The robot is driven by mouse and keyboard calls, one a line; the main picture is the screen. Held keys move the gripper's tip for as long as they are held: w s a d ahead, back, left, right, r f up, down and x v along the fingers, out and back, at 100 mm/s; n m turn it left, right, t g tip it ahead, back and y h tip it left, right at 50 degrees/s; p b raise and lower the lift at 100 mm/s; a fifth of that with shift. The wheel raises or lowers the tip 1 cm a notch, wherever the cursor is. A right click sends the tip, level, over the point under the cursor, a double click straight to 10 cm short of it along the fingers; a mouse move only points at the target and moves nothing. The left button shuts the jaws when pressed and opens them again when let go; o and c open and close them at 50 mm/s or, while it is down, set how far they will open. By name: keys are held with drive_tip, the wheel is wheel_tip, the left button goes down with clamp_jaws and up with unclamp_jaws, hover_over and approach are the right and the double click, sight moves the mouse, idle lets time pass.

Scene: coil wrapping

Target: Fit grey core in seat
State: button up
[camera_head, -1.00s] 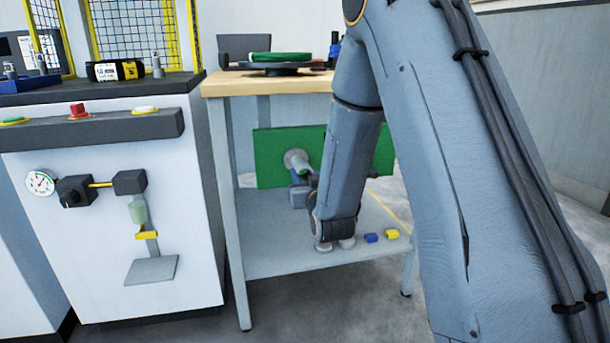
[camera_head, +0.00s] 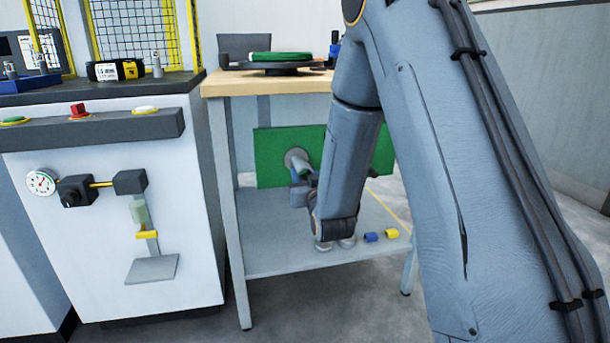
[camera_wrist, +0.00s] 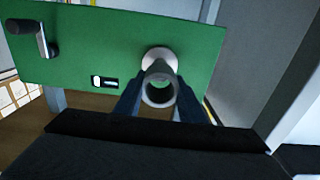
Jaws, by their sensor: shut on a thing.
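The green upright panel (camera_head: 268,150) stands under the wooden-topped table; it also fills the upper wrist view (camera_wrist: 100,50). A pale round seat (camera_wrist: 153,55) is on its right part in the wrist view. My gripper (camera_wrist: 160,100) is shut on the grey core (camera_wrist: 160,94), a hollow tube, with one dark finger on each side. The core points at the panel, and its far end overlaps the lower part of the seat. I cannot tell whether it touches or enters it. In the head view my gripper (camera_head: 303,183) is at the panel, partly hidden by my arm.
A crank handle (camera_wrist: 42,40) and a small black-and-white fitting (camera_wrist: 104,82) are on the panel. Blue (camera_head: 371,237) and yellow (camera_head: 392,233) pieces lie on the lower shelf (camera_head: 270,245). A table leg (camera_head: 226,220) stands left of my gripper.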

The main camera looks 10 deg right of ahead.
sight(299, 164)
drive_tip(key=shift+w+b, duration=0.45)
drive_tip(key=shift+w, duration=3.2)
drive_tip(key=o, duration=1.1)
drive_tip(key=shift+s+p, duration=1.3)
drive_tip(key=shift+s, duration=2.6)
